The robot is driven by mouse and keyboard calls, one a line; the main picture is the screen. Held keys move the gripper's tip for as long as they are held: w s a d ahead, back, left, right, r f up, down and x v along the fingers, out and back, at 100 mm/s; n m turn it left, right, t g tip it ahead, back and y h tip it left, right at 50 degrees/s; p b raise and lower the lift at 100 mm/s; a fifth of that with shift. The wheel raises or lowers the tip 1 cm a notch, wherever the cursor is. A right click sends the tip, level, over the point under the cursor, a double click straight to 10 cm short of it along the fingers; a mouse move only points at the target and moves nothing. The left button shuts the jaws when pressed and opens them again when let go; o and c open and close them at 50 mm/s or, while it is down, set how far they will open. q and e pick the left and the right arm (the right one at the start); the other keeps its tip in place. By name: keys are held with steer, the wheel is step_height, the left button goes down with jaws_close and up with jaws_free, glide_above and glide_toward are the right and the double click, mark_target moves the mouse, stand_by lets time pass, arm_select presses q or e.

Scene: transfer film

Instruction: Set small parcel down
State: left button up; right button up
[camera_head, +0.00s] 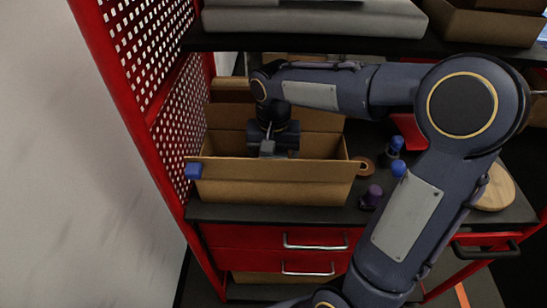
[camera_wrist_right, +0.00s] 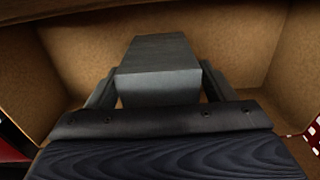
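My right gripper (camera_head: 272,138) reaches down into an open cardboard box (camera_head: 275,188) on the shelf of a red rack. In the right wrist view, a grey block, seemingly the small parcel (camera_wrist_right: 158,88), sits between the two fingers of this gripper (camera_wrist_right: 160,85), which touch its sides. The box's brown inner walls (camera_wrist_right: 240,40) surround them. Whether the parcel touches the box floor cannot be told. In the head view the parcel is mostly hidden by the gripper and the front wall. My left gripper is not in view.
Blue-capped and purple small items (camera_head: 371,197), a tape roll (camera_head: 363,166) and a round wooden disc (camera_head: 496,188) lie right of the box. A perforated red side panel (camera_head: 180,125) stands close at its left. An upper shelf (camera_head: 300,42) hangs above my arm.

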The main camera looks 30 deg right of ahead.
steer(key=shift+r, duration=0.1)
step_height(320, 180, up, 12)
steer(key=shift+r+p, duration=0.1)
steer(key=shift+p, duration=0.55)
stand_by(0.4)
